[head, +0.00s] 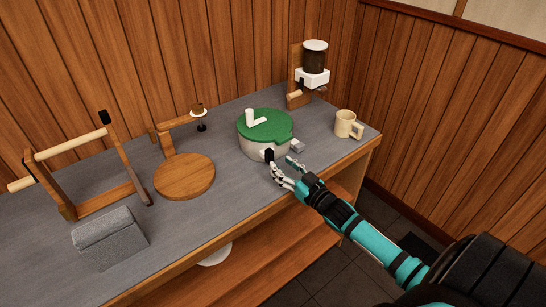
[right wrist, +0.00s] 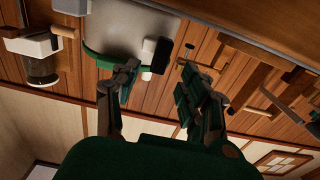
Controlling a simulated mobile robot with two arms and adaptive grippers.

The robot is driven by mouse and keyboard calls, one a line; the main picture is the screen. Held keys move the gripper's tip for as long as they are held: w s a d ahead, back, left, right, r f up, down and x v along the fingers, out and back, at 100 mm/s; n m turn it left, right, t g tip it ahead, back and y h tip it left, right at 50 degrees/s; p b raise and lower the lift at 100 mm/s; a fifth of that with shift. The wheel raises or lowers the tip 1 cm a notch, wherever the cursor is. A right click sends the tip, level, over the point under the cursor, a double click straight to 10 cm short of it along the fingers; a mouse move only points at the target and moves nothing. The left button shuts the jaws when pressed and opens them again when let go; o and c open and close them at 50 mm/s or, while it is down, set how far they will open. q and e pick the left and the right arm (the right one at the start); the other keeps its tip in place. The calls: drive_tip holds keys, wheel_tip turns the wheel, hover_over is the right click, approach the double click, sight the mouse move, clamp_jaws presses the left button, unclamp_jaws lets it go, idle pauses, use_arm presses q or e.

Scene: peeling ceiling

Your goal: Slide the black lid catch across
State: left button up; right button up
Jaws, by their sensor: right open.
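A pale round pot (head: 252,147) with a green lid (head: 266,125) and a white lid handle stands on the grey counter. The black lid catch (head: 269,155) is on the front of the pot, just below the lid's rim. My right gripper (head: 281,163) is open and empty at the front right of the pot, close to the catch. In the right wrist view the black catch (right wrist: 157,55) shows between the lines of the two spread fingers (right wrist: 157,78). I cannot tell whether a finger touches it. My left gripper is not in view.
A cream mug (head: 347,125) and a wall-side dispenser (head: 313,76) stand right of the pot. A round wooden board (head: 184,176), a wooden frame (head: 80,167) and a grey box (head: 109,238) are to the left. The counter's front edge runs beneath my right arm.

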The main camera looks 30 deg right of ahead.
sight(272, 157)
drive_tip(key=w, duration=0.5)
drive_tip(key=shift+a, duration=0.25)
clamp_jaws()
